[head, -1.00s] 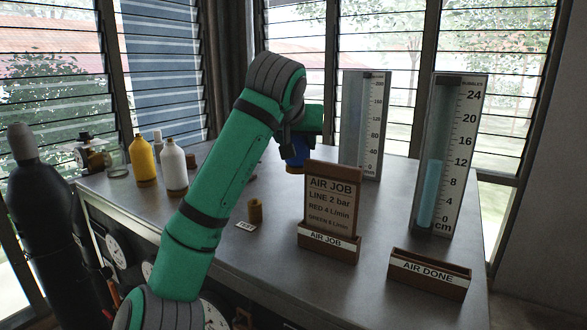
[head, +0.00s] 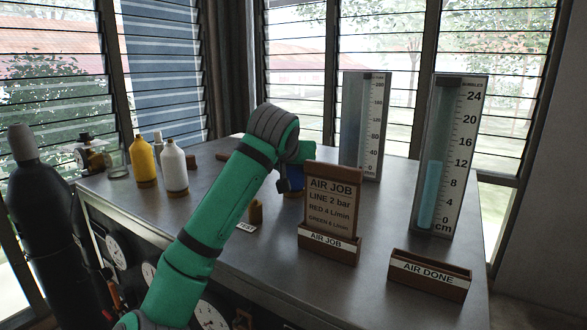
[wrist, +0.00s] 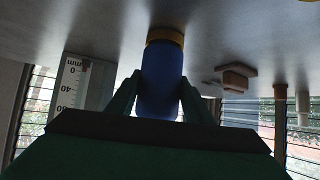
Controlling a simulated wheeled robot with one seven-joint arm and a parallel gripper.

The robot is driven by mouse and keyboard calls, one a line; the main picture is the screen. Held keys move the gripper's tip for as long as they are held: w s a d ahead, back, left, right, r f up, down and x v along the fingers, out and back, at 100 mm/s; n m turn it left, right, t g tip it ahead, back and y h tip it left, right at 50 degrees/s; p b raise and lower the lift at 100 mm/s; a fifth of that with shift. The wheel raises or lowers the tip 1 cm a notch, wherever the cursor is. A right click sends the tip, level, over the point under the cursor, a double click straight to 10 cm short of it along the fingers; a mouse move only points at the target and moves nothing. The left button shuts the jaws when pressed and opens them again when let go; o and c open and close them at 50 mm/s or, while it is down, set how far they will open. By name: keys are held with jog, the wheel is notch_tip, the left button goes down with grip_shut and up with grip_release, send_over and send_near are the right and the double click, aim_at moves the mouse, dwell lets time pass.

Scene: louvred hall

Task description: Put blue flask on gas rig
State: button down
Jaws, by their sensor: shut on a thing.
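The blue flask (head: 289,182) is in my gripper (head: 286,178), low over the bench, behind and left of the AIR JOB board. In the wrist view the blue flask (wrist: 160,72) stands between the two fingers of my gripper (wrist: 160,98), which are shut on it. Its gold-brown end points to the bench top. I cannot tell whether it touches the bench. A small brass post (head: 256,212) stands beside the TEST label (head: 246,226), left of the flask. I cannot tell which part is the gas rig.
The AIR JOB board (head: 330,205) stands in its holder close to my gripper. Two tall gauges (head: 358,125) (head: 452,155) stand at the right. The AIR DONE holder (head: 429,275) is at front right. Yellow (head: 143,160) and white (head: 174,168) bottles stand at left. Dials line the bench front.

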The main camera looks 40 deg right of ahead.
jog(key=c, duration=0.9)
grip_release()
jog(key=shift+f, duration=0.15)
jog(key=shift+s+a+r, duration=0.15)
jog(key=shift+s+r, duration=0.05)
jog(key=shift+r, duration=0.15)
jog(key=v, duration=1.1)
jog(key=shift+a, duration=0.15)
jog(key=shift+r, duration=0.1)
